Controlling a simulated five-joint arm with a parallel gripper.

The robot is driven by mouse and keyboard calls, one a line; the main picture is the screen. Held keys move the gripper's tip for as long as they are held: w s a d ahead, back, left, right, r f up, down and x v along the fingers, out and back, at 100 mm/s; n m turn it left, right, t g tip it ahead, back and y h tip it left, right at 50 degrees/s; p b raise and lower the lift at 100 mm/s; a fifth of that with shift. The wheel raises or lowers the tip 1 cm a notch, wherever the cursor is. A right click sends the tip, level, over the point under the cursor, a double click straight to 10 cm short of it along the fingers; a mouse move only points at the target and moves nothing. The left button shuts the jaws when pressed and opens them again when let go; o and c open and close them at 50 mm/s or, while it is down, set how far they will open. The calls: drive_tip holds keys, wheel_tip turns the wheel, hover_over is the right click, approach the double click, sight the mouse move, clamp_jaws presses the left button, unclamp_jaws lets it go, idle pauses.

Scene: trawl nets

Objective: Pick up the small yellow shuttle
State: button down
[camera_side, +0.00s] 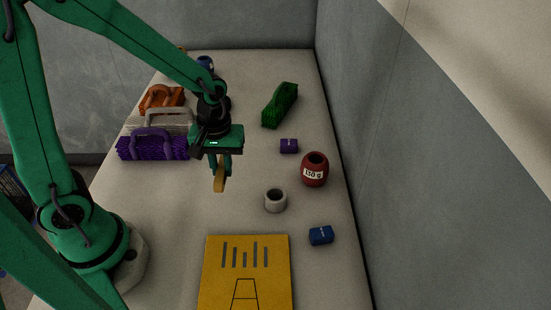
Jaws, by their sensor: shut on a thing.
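The small yellow shuttle (219,182) is a thin, dull-yellow piece hanging upright below my gripper (220,172). My gripper's fingers are shut on its upper part. The shuttle's lower end appears to be above the pale table, apart from the other things. The fingers hide part of it.
On the pale table (170,215) are a yellow board (217,270), a grey ring (275,201), a red pot (315,169), a blue block (321,235), a purple block (289,146) and a green net bundle (281,105). A purple bundle (152,147) and an orange one (160,98) lie left. A wall stands right.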

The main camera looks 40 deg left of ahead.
drive_tip(key=s+d+r, duration=0.2)
drive_tip(key=d+r, duration=0.1)
drive_tip(key=d, duration=0.2)
drive_tip(key=shift+s+d+r, duration=0.2)
drive_tip(key=shift+s+r, duration=0.1)
drive_tip(key=shift+s, duration=0.1)
drive_tip(key=shift+d, duration=0.1)
idle(0.3)
